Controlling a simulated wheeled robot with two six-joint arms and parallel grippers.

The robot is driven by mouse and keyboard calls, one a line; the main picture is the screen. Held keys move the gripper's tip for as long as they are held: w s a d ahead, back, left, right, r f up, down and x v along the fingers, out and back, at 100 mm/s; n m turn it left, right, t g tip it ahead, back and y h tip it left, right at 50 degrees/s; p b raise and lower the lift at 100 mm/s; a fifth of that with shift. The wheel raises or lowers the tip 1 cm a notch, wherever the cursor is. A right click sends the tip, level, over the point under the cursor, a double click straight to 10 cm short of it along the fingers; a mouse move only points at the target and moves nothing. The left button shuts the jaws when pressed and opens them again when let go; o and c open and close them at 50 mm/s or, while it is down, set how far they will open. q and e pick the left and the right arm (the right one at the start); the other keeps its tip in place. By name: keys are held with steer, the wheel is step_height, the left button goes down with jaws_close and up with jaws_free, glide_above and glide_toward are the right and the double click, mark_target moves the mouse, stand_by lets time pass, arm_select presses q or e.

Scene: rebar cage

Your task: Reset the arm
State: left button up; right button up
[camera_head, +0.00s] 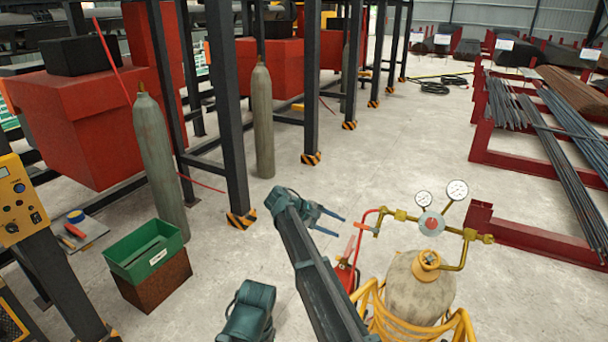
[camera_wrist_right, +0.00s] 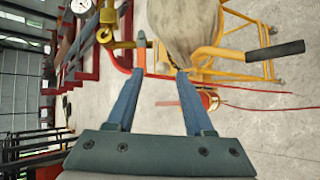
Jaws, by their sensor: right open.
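My right gripper (camera_head: 340,227) reaches out from my dark teal arm near the middle of the head view. Its two blue-grey fingers are apart with nothing between them. In the right wrist view the open fingers (camera_wrist_right: 161,72) point toward the gas cylinder and its yellow cart. The gripper is left of the brass regulator (camera_head: 431,223) with its two round gauges, and appears apart from it. My left gripper is not in view.
A pale gas cylinder (camera_head: 418,290) stands in a yellow cart (camera_head: 455,325) close to my right arm. A green bin (camera_head: 143,252) sits on a brown box at left. Grey cylinders (camera_head: 160,165) stand by dark posts. Red racks with rebar (camera_head: 565,150) are at right. The middle floor is clear.

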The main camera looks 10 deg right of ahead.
steer(key=s+a+f+m+y, duration=0.1)
steer(key=s+f+m+y, duration=0.2)
steer(key=s, duration=0.8)
steer(key=s+a+f+m+y, duration=0.1)
steer(key=s+f+y, duration=0.25)
steer(key=s, duration=0.65)
steer(key=s+a+f+m+y, duration=0.1)
steer(key=s+f+m+y, duration=0.3)
steer(key=s, duration=0.7)
steer(key=s+a+f+n+b, duration=0.2)
steer(key=a+f+b, duration=0.3)
steer(key=f+b, duration=0.2)
steer(key=s+a+f+n+g+b, duration=0.1)
steer(key=s+a+f+n+b, duration=0.1)
steer(key=a+f+b, duration=0.3)
step_height(320, 180, down, 3)
steer(key=n+b, duration=0.1)
steer(key=b, duration=0.4)
steer(key=shift+s+a+f+g+h, duration=0.2)
steer(key=shift+s+a+g+h, duration=0.1)
steer(key=shift+h, duration=0.05)
